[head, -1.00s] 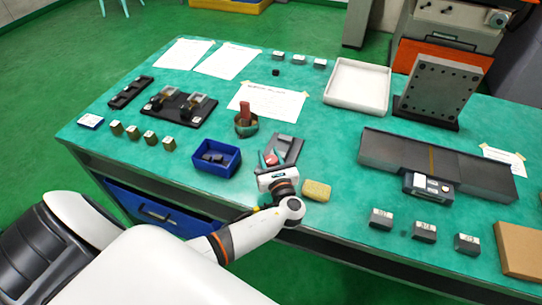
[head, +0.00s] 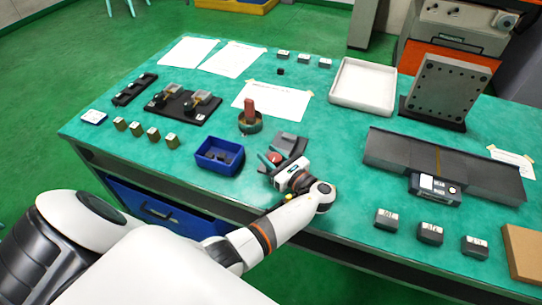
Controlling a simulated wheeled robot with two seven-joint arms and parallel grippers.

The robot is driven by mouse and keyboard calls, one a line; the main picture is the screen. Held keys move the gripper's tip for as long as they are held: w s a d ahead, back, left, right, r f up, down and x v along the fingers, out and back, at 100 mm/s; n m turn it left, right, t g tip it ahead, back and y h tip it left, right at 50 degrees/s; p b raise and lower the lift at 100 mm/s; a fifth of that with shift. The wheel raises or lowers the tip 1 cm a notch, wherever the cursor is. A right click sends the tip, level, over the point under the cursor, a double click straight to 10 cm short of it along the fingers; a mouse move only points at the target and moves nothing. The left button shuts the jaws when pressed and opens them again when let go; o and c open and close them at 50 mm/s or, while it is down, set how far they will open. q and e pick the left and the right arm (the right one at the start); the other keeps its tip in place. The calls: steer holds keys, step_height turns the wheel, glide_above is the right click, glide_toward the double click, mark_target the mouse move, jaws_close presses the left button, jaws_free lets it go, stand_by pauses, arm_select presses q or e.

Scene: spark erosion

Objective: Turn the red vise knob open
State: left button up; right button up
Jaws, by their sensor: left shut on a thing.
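The small grey vise (head: 291,142) sits on the green table near its front edge, partly hidden by my left gripper. The gripper is shut on the knob, with one finger on each side. My left arm reaches in from the lower left, and the wrist lies to the right of and nearer than the knob. My right gripper is not in view.
A blue bin (head: 219,155) with dark pieces stands left of the vise. A round pot with a red-brown block (head: 249,112) is behind it. A grey slab with a digital device (head: 435,187) lies to the right, and several grey blocks (head: 430,232) line the front right.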

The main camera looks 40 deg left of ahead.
arm_select(q)
steer(key=shift+r, duration=0.1)
steer(key=o, duration=1)
steer(key=b+v, duration=0.2)
steer(key=v, duration=1)
